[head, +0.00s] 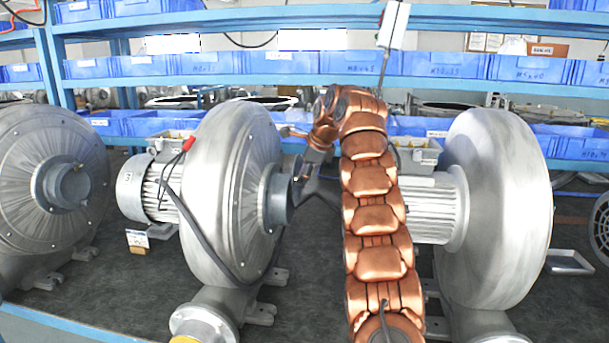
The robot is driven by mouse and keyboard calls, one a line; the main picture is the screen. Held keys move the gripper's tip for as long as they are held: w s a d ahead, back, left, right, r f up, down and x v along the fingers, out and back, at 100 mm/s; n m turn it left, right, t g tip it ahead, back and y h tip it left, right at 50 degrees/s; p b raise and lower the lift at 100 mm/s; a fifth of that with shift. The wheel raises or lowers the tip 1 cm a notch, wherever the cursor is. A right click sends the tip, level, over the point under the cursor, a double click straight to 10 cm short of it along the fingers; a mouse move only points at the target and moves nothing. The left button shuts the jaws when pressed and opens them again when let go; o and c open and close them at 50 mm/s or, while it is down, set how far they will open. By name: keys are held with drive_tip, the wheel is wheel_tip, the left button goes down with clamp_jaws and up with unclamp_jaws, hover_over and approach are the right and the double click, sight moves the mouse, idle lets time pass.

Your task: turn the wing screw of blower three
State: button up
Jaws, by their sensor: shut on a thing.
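Blower three (233,190) is the middle blower, a grey metal housing with a motor (160,190) marked 3 on its left side. A dark grey inlet pipe (277,200) sticks out of its right face. My gripper (299,178) reaches down from the upper right to the end of this pipe. It is shut on the small wing screw there, which is mostly hidden by the fingers. I cannot tell how far the screw is turned.
Another blower (55,165) stands at the left and one (500,210) at the right, partly behind my arm. A black cable hangs across blower three. Blue shelving with blue bins (205,65) runs behind. A small tag (137,240) stands under the motor.

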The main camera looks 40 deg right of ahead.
drive_tip(key=c, duration=0.4)
drive_tip(key=shift+r, duration=0.1)
